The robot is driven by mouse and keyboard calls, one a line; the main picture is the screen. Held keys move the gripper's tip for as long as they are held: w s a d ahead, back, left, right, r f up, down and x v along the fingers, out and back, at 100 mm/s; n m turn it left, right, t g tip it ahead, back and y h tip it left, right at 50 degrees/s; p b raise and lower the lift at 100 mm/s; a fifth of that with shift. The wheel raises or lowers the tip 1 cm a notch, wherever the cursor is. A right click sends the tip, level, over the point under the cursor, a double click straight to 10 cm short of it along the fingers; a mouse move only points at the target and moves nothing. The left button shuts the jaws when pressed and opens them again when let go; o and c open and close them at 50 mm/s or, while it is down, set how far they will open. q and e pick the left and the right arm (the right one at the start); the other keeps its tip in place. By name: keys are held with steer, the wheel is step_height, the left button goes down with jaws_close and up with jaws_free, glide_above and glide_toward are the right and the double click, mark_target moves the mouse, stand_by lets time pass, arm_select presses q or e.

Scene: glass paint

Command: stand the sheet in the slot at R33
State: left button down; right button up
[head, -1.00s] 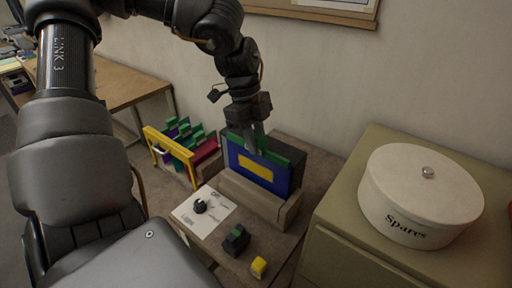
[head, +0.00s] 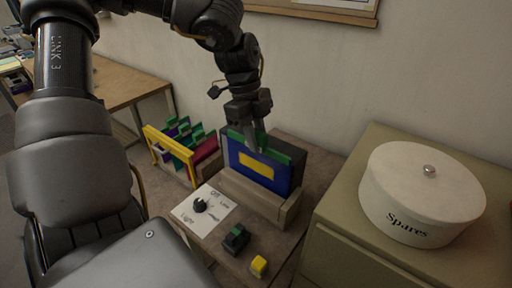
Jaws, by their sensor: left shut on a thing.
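My left gripper (head: 250,136) is shut on the top edge of a sheet (head: 240,171). The sheet is blue with a yellow rectangle and a green top strip, and it is upright. Its lower edge is hidden behind the front lip of a light brown holder (head: 250,197); a dark block (head: 289,150) stands behind it. I cannot tell whether the sheet's lower edge rests on the bottom of the holder. No R33 mark is readable. My right gripper is not in view.
A yellow-framed rack (head: 168,155) with coloured sheets stands left of the holder. A round "Spares" tin (head: 420,195) stands on the right cabinet.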

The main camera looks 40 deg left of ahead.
arm_select(q)
steer(key=shift+f+b, duration=0.15)
steer(key=shift+b, duration=0.2)
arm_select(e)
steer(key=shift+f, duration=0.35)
arm_select(q)
steer(key=c, duration=1.2)
jaws_free()
steer(key=shift+c, duration=0.2)
steer(key=shift+d+r+p+v, duration=0.1)
steer(key=shift+d+p+v, duration=0.15)
steer(key=shift+p+v, duration=0.7)
steer(key=shift+d+r+p+v, duration=0.1)
steer(key=shift+d+p+v, duration=0.3)
steer(key=shift+v, duration=0.9)
steer(key=shift+d+p+v, duration=0.15)
steer(key=shift+p+v, duration=0.7)
steer(key=shift+v, duration=0.3)
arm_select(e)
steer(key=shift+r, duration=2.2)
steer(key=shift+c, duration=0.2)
